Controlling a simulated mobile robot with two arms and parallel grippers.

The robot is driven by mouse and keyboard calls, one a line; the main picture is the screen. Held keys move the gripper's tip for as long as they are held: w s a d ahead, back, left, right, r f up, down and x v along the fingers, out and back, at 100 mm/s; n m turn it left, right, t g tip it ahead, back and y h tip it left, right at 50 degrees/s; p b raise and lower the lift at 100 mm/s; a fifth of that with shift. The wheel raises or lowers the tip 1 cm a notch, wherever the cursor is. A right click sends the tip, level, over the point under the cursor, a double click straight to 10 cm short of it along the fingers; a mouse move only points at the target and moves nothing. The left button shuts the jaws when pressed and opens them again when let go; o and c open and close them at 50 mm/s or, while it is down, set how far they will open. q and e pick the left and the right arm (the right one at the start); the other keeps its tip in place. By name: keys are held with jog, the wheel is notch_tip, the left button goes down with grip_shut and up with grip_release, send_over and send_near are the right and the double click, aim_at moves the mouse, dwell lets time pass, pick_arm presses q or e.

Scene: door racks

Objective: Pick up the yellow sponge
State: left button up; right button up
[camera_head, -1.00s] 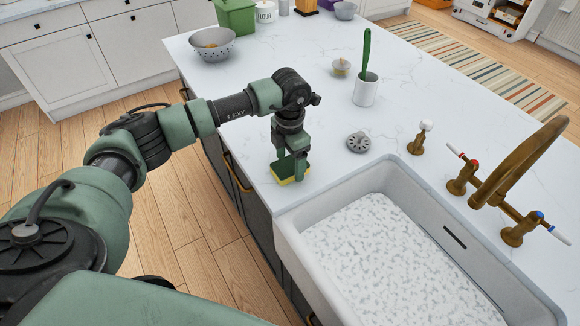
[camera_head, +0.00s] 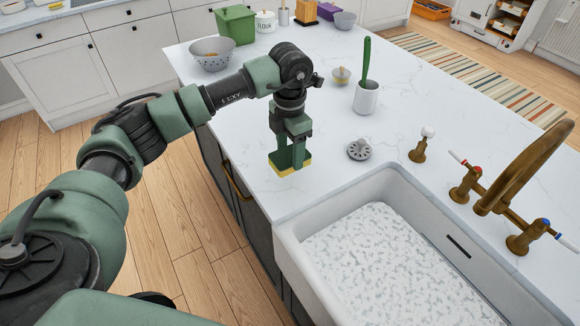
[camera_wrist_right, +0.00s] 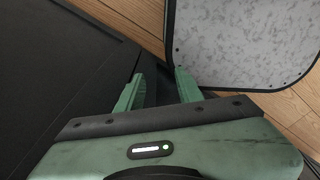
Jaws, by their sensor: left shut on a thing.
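The yellow sponge (camera_head: 292,171), with a dark green upper layer, is at the left edge of the white counter, just behind the sink. My left gripper (camera_head: 290,160) points down from above and is shut on it, the fingers covering part of its sides. The sponge looks slightly above the counter, though the gap is hard to judge. In the right wrist view, my right gripper (camera_wrist_right: 160,77) has its two green fingers apart with nothing between them.
The white sink (camera_head: 375,245) and brass tap (camera_head: 515,180) are at the front right. A grey strainer (camera_head: 359,149), a white cup (camera_head: 366,98) with a green-handled brush and a colander (camera_head: 212,54) stand on the counter (camera_head: 430,90). Much of the counter between them is clear.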

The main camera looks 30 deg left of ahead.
aim_at(290, 155)
pick_arm(q)
notch_tip(290, 155, up, 14)
jog(key=b, duration=0.2)
jog(key=shift+f, duration=0.2)
